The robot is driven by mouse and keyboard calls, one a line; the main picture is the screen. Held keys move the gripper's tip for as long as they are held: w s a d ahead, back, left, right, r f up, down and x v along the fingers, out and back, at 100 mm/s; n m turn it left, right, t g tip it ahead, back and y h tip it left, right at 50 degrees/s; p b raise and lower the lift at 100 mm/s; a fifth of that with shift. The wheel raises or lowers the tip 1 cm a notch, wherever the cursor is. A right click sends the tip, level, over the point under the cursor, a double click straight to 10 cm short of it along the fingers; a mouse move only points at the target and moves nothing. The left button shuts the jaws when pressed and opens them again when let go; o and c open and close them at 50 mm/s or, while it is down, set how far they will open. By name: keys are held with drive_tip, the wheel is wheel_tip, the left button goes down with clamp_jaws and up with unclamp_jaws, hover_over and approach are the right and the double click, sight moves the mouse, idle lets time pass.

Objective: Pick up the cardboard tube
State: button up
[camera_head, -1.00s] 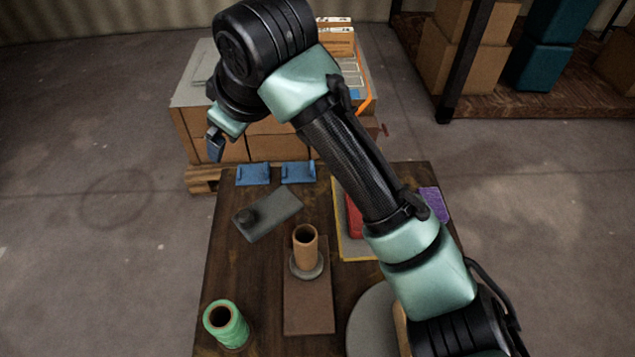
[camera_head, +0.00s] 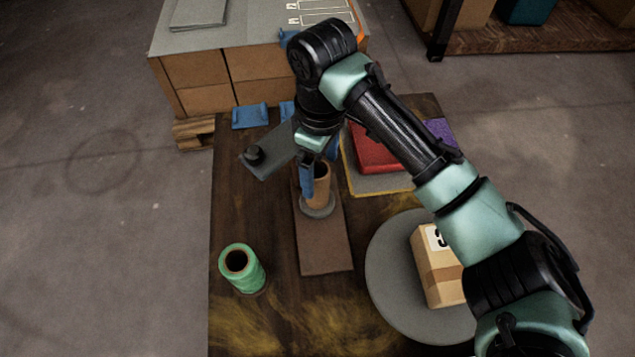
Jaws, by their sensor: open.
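The cardboard tube (camera_head: 322,186) is a brown hollow cylinder. It stands upright in a round grey base (camera_head: 318,211) on a brown board (camera_head: 324,252). My gripper (camera_head: 318,178) points down at the tube with its blue fingers open. One finger shows along the tube's left side and the other is near its upper right rim. I cannot tell whether either finger touches the tube. The gripper covers part of the tube's top.
A green spool (camera_head: 243,268) stands at the table's left. A numbered cardboard box (camera_head: 436,278) sits on a round grey disc (camera_head: 386,292) at the right. A red item (camera_head: 374,152) lies behind the tube. A grey plate with a black knob (camera_head: 266,163) lies behind left.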

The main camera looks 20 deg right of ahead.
wheel_tip(320, 180, down, 4)
drive_tip(key=shift+a+f, duration=0.1)
drive_tip(key=shift+f, duration=0.05)
drive_tip(key=c, duration=1.4)
